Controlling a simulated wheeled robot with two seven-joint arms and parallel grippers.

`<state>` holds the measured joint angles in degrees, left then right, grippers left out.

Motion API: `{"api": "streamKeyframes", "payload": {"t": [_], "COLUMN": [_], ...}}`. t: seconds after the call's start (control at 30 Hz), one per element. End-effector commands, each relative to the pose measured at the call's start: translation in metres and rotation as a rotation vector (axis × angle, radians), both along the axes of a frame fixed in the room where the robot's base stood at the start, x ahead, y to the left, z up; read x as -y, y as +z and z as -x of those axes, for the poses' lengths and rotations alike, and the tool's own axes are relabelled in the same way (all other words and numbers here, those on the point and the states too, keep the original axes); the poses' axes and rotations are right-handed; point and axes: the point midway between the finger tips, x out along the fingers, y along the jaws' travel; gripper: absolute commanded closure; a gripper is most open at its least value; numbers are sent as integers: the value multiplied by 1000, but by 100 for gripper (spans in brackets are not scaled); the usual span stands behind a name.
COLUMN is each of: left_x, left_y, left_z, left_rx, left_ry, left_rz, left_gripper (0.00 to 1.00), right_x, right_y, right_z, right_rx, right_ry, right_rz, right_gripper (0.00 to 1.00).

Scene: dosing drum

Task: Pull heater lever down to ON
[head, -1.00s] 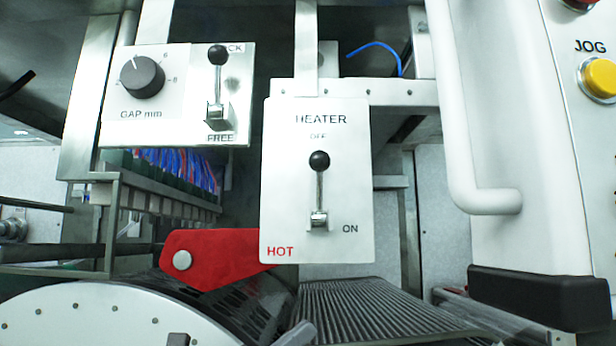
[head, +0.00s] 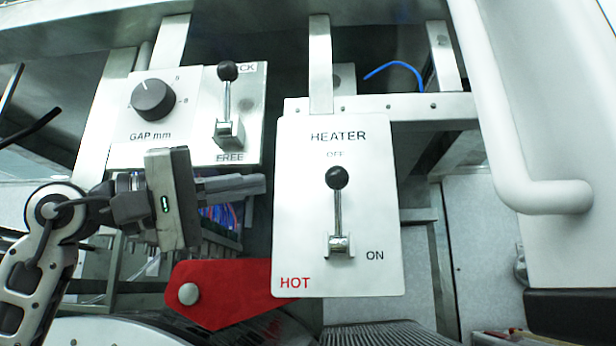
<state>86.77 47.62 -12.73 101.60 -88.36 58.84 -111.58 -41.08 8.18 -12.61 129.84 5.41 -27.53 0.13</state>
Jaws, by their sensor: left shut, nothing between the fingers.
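The heater lever (head: 338,205) is a chrome rod with a black ball knob on the white HEATER panel (head: 300,235). It points up towards the OFF mark, with ON printed low on the right. My left gripper (head: 262,184) is in the head view at the panel's left edge. Its fingers are shut and empty, pointing right at about the knob's height. They are apart from the lever. My right gripper is out of view.
Left of the heater panel is a plate with the GAP knob (head: 153,99) and a LOCK/FREE lever (head: 227,100), just above my left gripper. A red arm (head: 220,292) lies below. A white handle bar (head: 510,150) stands on the right.

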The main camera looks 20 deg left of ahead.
Motion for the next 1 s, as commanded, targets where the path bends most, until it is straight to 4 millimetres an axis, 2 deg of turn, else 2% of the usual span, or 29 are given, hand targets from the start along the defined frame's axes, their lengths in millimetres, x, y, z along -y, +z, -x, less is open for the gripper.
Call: {"api": "streamKeyframes", "payload": {"t": [0.17, 0.4, 0.6, 1.0], "left_x": [13, 46, 66, 74], "left_y": [6, 18, 25, 26], "left_z": [-10, -38, -56, -62], "left_rx": [-3, -4, -2, -2], "left_ry": [-5, -8, -6, -3], "left_rz": [1, 2, 3, 1], "left_gripper": [100, 100, 100, 100], "right_x": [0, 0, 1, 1], "right_y": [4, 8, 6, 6], "right_z": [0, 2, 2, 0], "right_rx": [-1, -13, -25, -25], "right_ry": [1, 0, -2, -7], "right_rz": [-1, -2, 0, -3], "right_gripper": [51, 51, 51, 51]}}
